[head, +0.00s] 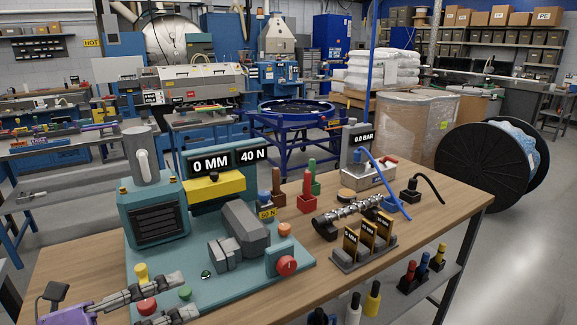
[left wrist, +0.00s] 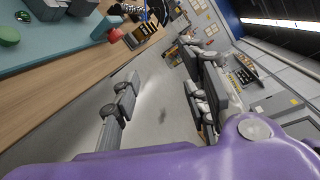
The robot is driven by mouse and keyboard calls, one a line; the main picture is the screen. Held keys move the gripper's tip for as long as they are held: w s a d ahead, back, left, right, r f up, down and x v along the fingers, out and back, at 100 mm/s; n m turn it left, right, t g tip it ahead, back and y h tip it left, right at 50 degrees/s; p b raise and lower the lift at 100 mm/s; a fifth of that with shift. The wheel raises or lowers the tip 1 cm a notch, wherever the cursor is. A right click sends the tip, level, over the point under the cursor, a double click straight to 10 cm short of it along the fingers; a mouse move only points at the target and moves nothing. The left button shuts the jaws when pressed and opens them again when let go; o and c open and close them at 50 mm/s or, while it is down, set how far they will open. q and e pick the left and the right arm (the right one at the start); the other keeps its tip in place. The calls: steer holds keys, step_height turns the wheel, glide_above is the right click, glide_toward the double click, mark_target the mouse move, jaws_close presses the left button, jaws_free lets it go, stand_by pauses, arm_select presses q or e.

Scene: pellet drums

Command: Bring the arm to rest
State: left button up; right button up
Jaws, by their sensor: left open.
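My left gripper (head: 184,297) is at the lower left of the head view, over the near left corner of the teal machine base. Its purple body is at the picture's edge and its two grey fingers point right, spread apart with nothing held between them. My right gripper is not in view.
The teal machine (head: 155,215) with its "0 MM" and "40 N" displays stands on a wooden bench (head: 440,195). A grey motor-like block (head: 238,232) and a red knob (head: 287,265) are right of the gripper.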

arm_select(q)
steer(key=w+a+f+n+t+y, duration=0.15)
steer(key=a+n+t+y, duration=0.25)
steer(key=a+n+y, duration=0.4)
steer(key=s+a+f+n+t+y, duration=0.1)
steer(key=a+f+n+t+y, duration=0.3)
steer(key=n, duration=0.6)
steer(key=s+a+f+n+g+y, duration=0.3)
steer(key=s+f+n+g, duration=0.15)
steer(key=f, duration=0.25)
steer(key=s+a+f+n+g+y, duration=0.3)
steer(key=s+a+f+n, duration=0.15)
steer(key=f, duration=0.25)
steer(key=s+d+f+n+g+h, duration=0.3)
steer(key=s+d+f+g, duration=0.2)
steer(key=s+d+f, duration=0.4)
steer(key=s+d+f+n+g+h, duration=0.25)
steer(key=s+d+f+g, duration=0.3)
steer(key=s, duration=0.55)
steer(key=w+d+f+t+p, duration=0.1)
steer(key=w+d+f+t, duration=0.3)
steer(key=w+f+t, duration=0.3)
steer(key=w+f, duration=0.1)
steer(key=w, duration=0.1)
steer(key=shift+w+d+f+t+h, duration=0.15)
steer(key=shift+w+f+t+h, duration=0.15)
steer(key=shift+f+h, duration=0.1)
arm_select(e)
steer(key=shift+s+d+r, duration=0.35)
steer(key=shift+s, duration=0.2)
